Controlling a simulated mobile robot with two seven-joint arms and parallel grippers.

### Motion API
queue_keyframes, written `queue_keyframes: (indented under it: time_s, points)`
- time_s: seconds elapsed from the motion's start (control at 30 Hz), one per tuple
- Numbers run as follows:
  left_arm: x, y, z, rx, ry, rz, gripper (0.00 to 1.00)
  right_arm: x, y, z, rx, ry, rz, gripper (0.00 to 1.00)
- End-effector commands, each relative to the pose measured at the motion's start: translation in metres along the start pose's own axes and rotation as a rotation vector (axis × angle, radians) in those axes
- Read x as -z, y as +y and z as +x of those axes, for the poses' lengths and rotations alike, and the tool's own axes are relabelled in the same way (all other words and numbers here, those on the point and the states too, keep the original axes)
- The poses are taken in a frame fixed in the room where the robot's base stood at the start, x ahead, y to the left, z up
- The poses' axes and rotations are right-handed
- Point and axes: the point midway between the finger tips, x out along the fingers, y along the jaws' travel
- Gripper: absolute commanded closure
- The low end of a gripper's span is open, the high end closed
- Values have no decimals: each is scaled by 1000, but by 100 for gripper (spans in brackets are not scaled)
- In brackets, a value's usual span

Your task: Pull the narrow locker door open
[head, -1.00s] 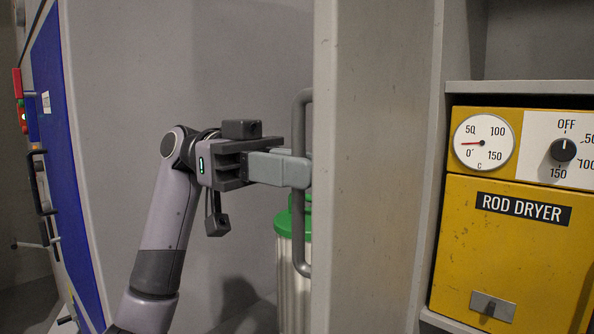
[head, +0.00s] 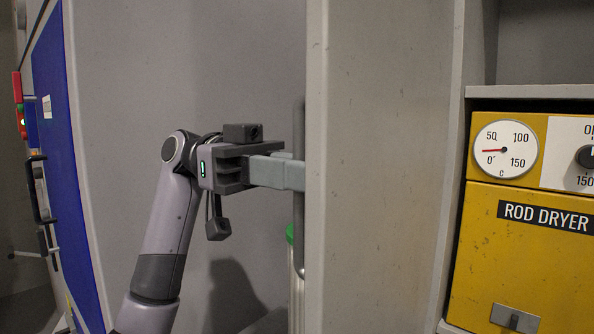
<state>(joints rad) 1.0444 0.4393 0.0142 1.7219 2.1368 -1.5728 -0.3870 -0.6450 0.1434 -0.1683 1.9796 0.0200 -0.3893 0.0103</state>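The narrow locker door (head: 385,170) is a tall grey panel standing open in the head view, with its edge and inner face turned towards me. Its grey vertical bar handle (head: 299,225) is on the far side, at the left, partly hidden by the door edge. My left gripper (head: 292,173) reaches in from the left with its fingers closed at the handle's upper part. The fingertips are partly hidden behind the handle and door edge. My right gripper is not in view.
A yellow rod dryer (head: 530,250) sits in a grey shelf compartment to the right of the door. A green-lidded bin (head: 291,234) is mostly hidden behind the door. A blue panel (head: 68,180) with controls stands at far left.

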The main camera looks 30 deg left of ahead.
Motion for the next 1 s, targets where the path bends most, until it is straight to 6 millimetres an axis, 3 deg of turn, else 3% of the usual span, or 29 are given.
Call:
queue_keyframes:
  time_s: [0.13, 0.17, 0.2, 0.57, 1.0]
  points:
    - [0, -1, 0, 2, 1, 0, 100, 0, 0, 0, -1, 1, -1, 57]
    - [0, -1, 0, 2, 2, 0, 71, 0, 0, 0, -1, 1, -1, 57]
    - [0, 0, 0, 2, 2, 0, 65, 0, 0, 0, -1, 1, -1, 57]
    - [0, -1, -6, 3, 2, -1, 65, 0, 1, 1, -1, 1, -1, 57]
    - [0, -1, -67, 2, 2, -1, 65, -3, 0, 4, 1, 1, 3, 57]
